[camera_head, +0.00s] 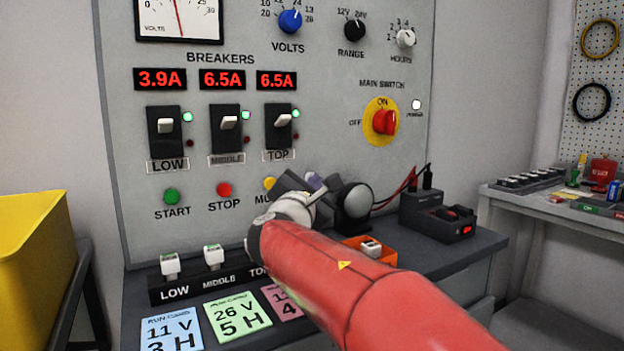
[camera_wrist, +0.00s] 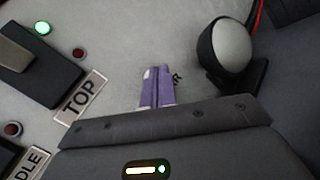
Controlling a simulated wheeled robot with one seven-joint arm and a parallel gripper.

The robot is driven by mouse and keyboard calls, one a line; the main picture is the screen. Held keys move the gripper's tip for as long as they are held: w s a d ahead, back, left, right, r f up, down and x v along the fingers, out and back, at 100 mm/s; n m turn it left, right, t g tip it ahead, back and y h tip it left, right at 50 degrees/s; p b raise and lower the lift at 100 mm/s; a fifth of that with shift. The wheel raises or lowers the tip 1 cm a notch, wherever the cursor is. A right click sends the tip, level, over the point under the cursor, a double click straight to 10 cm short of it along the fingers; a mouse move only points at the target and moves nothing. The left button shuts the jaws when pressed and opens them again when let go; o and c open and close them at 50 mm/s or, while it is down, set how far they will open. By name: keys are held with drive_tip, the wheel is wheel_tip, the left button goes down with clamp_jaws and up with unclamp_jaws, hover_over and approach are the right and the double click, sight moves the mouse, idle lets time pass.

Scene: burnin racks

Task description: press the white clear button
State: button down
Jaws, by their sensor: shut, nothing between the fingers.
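The white clear button is not visible in either view; my gripper and arm cover the panel right of the yellow button (camera_head: 269,184), whose label is partly hidden. My gripper (camera_head: 316,182) is in front of the lower panel, right of the yellow button. In the wrist view its purple fingers (camera_wrist: 157,88) are together, with nothing between them, pointing at the grey panel (camera_wrist: 140,30). Whether the fingertips touch the panel cannot be told. The green START button (camera_head: 171,195) and red STOP button (camera_head: 224,189) are left of the yellow one.
A round grey-faced black device (camera_head: 357,200) stands close right of my gripper, also in the wrist view (camera_wrist: 233,45). Breaker switches (camera_head: 228,123) are above. An orange tray (camera_head: 384,256) and black box (camera_head: 437,215) sit on the bench. A yellow bin (camera_head: 35,255) stands left.

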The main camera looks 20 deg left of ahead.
drive_tip(key=shift+w+a, duration=0.1)
drive_tip(key=shift+a, duration=0.05)
idle(0.4)
drive_tip(key=shift+s+d+b, duration=0.55)
drive_tip(key=shift+d+b, duration=0.1)
drive_tip(key=shift+s+d+b, duration=0.75)
drive_tip(key=shift+s+d, duration=0.05)
drive_tip(key=shift+d, duration=0.2)
drive_tip(key=shift+s+d+b, duration=0.75)
drive_tip(key=shift+s+d, duration=0.05)
drive_tip(key=shift+d, duration=0.15)
drive_tip(key=shift+s, duration=0.1)
